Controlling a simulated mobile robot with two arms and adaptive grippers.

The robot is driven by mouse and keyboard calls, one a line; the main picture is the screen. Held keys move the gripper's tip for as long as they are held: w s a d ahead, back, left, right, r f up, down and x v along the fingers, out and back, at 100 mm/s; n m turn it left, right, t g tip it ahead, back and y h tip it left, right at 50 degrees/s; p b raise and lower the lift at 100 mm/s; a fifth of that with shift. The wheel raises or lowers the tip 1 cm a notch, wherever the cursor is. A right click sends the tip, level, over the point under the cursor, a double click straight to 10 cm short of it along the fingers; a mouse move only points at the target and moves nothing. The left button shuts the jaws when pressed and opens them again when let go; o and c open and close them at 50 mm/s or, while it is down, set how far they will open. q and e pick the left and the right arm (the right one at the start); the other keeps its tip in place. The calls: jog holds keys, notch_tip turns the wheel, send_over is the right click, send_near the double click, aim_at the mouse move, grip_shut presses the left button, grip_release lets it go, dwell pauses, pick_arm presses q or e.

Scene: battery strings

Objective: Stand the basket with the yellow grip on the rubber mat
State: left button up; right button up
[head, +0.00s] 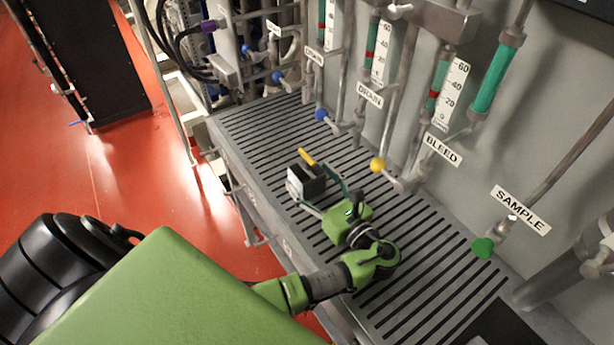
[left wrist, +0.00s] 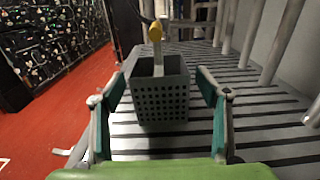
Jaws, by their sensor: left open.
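The grey basket (head: 306,182) with the yellow grip (head: 306,157) stands upright on the slotted grey bench. In the left wrist view the perforated basket (left wrist: 161,97) is straight ahead, its yellow grip (left wrist: 155,32) rising above it. My left gripper (head: 312,186) is open, its teal-padded fingers on either side of the basket; a gap shows at both sides in the left wrist view. A flat black patch (head: 492,325), apparently the rubber mat, lies at the bench's near right end, partly cut off by the frame. My right gripper is not in view.
Pipes with blue, yellow (head: 377,165) and green (head: 483,247) valve knobs and labels such as BLEED (head: 442,149) line the back of the bench. The slotted bench top (head: 440,270) between my left gripper and the black patch is clear.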

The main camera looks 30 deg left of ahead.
pick_arm(q)
jog(key=x, duration=0.2)
jog(key=shift+w+a, duration=0.1)
jog(key=shift+a, duration=0.2)
jog(key=shift+d, duration=0.1)
jog(key=c, duration=1.3)
jog(key=shift+c, duration=0.7)
jog(key=shift+r, duration=0.1)
